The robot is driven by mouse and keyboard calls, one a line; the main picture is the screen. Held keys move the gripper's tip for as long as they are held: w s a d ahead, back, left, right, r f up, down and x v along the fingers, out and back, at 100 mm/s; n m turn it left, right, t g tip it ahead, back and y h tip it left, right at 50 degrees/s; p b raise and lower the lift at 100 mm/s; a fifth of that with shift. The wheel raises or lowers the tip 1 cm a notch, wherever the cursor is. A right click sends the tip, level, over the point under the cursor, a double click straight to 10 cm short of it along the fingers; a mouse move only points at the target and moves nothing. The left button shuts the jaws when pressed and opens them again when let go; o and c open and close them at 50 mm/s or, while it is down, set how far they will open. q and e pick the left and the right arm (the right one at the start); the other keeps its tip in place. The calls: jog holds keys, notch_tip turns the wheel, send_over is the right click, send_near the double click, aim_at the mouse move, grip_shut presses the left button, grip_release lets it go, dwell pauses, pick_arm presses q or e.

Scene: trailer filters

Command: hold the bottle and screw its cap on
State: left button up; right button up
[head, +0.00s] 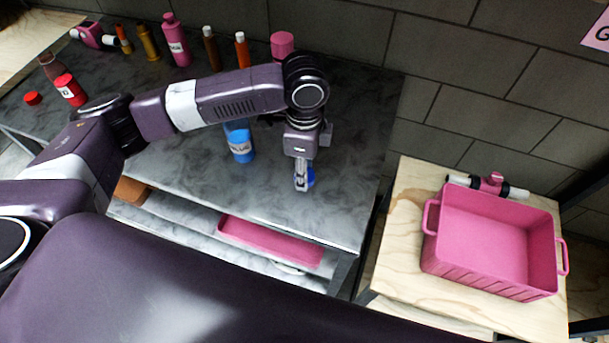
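A blue bottle (240,143) with a white label stands on the dark marble counter, partly hidden behind my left arm. My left gripper (301,185) points down to the right of it, over the counter's right part. A small blue piece (311,177), which looks like a cap, shows at its fingers. I cannot tell whether the fingers grip it or are only beside it. A red bottle (70,90) stands at the counter's left, with a small red cap (32,98) lying to its left. My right gripper is not in view.
Several bottles line the counter's back, including a pink bottle (177,40) and an orange one (242,50). A pink tray (270,243) lies on a shelf below. A pink bin (433,247) stands on a wooden table (398,262) at right, beyond a gap.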

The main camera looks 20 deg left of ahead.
pick_arm(q)
notch_tip(320, 180, up, 17)
dwell(0.5)
jog(key=s+a+f+n, duration=0.5)
jog(key=s+n, duration=0.3)
jog(key=n, duration=0.8)
jog(key=shift+s+a+f+n, duration=0.15)
jog(key=shift+a+n, duration=0.15)
jog(key=shift+a, duration=0.05)
